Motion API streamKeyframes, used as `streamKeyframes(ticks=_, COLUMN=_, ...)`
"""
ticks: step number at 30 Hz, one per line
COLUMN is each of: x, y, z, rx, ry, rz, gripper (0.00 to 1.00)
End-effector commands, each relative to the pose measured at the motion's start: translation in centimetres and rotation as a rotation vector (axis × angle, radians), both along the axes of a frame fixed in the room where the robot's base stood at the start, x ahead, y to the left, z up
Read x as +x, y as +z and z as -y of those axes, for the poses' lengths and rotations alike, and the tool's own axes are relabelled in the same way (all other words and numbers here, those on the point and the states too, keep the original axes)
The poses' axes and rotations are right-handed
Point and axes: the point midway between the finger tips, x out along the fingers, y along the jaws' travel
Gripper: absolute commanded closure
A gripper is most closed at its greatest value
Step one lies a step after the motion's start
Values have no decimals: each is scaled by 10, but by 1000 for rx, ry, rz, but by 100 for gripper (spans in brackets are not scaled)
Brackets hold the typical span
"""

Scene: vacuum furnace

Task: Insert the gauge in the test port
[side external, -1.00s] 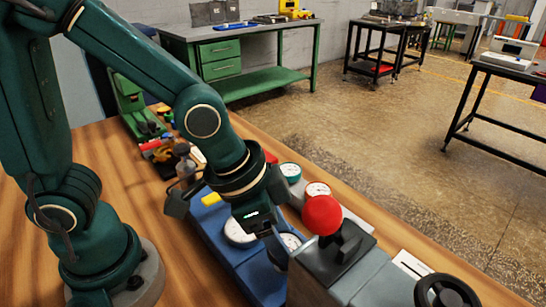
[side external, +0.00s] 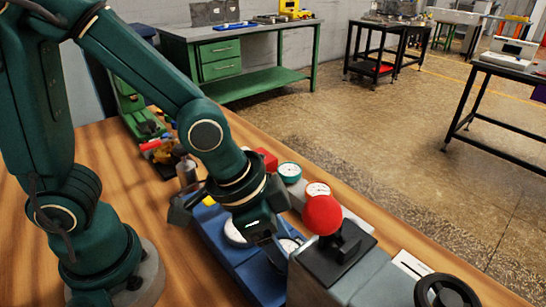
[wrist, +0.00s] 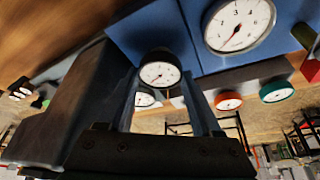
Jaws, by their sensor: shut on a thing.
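In the wrist view a small round gauge (wrist: 160,73) with a white dial and black rim sits between the two fingertips of my gripper (wrist: 161,78). My gripper is shut on it. In the side view my gripper (side external: 272,246) points down over the blue unit (side external: 238,262), and a white dial partly shows beside the fingers. A larger white dial (wrist: 239,25) is set in the blue face close to the held gauge. I cannot make out the test port, nor whether the gauge's lower end touches anything; my gripper and the dial hide it.
A grey block (side external: 350,280) with a red ball knob (side external: 323,214) stands close to the right of my gripper. Behind are a teal gauge (side external: 289,170), an orange-rimmed gauge (side external: 318,189) and a red block (side external: 266,160). Bare wood (side external: 180,265) lies at the left.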

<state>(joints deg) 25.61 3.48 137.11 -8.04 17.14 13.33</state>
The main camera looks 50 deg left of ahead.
Motion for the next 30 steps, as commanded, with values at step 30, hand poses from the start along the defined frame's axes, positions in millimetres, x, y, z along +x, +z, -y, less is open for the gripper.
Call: streamKeyframes(ticks=30, x=0, y=-8, z=0, rx=0, ry=0, rz=0, gripper=100)
